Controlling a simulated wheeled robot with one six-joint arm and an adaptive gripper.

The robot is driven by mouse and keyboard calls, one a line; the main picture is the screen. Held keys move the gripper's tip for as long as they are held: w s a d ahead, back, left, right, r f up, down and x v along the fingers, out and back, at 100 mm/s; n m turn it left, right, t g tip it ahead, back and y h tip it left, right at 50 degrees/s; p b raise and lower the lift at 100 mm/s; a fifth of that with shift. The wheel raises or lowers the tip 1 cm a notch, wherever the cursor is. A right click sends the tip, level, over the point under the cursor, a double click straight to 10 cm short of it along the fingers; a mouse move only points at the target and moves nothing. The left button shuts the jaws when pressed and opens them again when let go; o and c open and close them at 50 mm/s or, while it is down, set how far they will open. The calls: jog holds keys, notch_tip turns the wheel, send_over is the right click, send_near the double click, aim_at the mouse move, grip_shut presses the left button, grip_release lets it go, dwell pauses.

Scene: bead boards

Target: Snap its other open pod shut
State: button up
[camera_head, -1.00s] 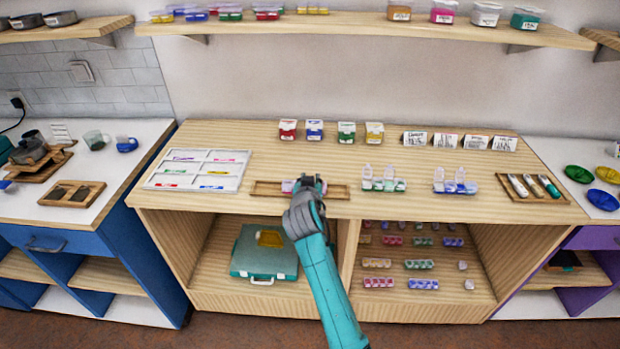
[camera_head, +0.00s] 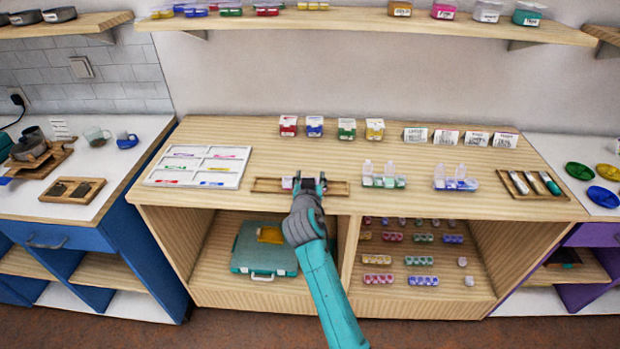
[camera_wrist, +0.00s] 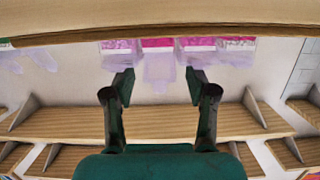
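A bead strip with lilac-clear pods and pink contents (camera_head: 287,183) sits in the long wooden tray (camera_head: 340,188) on the bench; my gripper (camera_head: 310,181) hides part of it. The wrist view appears upside down. In it, pods with pink contents (camera_wrist: 200,44) line the tray edge. A translucent lilac lid (camera_wrist: 158,70) sticks out from the row, between and just beyond my fingertips. My gripper (camera_wrist: 158,82) is open, fingers apart, holding nothing visible. I cannot tell whether a finger touches the lid.
Two strips with raised clear lids, one green (camera_head: 384,181) and one purple (camera_head: 456,183), stand to the right. A white sorting tray (camera_head: 243,169) lies left. Small lidded boxes (camera_head: 347,128) and cards (camera_head: 445,137) stand behind. The bench between is clear.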

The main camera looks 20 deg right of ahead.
jog(key=v, duration=1.2)
